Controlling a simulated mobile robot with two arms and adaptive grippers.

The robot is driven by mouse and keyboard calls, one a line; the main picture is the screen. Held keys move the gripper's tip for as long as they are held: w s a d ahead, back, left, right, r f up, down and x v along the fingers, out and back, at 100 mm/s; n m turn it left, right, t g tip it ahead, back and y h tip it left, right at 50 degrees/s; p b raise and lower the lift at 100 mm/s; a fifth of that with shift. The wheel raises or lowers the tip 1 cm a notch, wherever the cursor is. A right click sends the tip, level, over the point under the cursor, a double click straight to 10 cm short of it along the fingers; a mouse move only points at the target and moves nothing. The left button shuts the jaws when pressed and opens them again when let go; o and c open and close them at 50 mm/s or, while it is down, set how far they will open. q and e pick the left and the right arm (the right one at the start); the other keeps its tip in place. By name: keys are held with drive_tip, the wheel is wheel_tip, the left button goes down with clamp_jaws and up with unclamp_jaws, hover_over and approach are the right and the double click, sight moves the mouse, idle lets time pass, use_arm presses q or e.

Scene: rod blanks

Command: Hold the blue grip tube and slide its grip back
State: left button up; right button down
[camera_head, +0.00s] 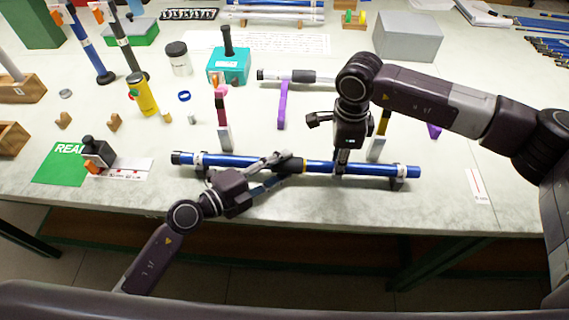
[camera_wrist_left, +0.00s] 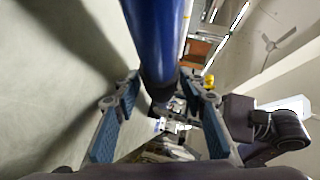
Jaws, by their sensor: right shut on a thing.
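The blue grip tube (camera_head: 375,168) lies level across the front of the table on low supports. Its dark grip (camera_head: 291,165) sits around the tube near the middle, beside a thin yellow ring (camera_head: 305,167). My right gripper (camera_head: 341,168) reaches down from above and is shut on the tube to the right of the grip. My left gripper (camera_head: 276,171) comes from the front left, its fingers spread on either side of the tube by the grip. In the left wrist view the tube (camera_wrist_left: 155,35) runs between the open fingers (camera_wrist_left: 160,95), with gaps visible on both sides.
A support (camera_head: 398,184) stands under the tube's right end. Behind the tube are upright clamps, a purple stand (camera_head: 282,105) and a grey-and-black tube (camera_head: 296,76). A black stamp (camera_head: 97,152) stands on the left. Bare table shows in front of the tube.

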use_arm(q)
drive_tip(key=shift+w+d+f, duration=0.1)
drive_tip(key=shift+w+d, duration=0.35)
drive_tip(key=shift+d, duration=0.05)
clamp_jaws()
drive_tip(key=shift+a, duration=0.1)
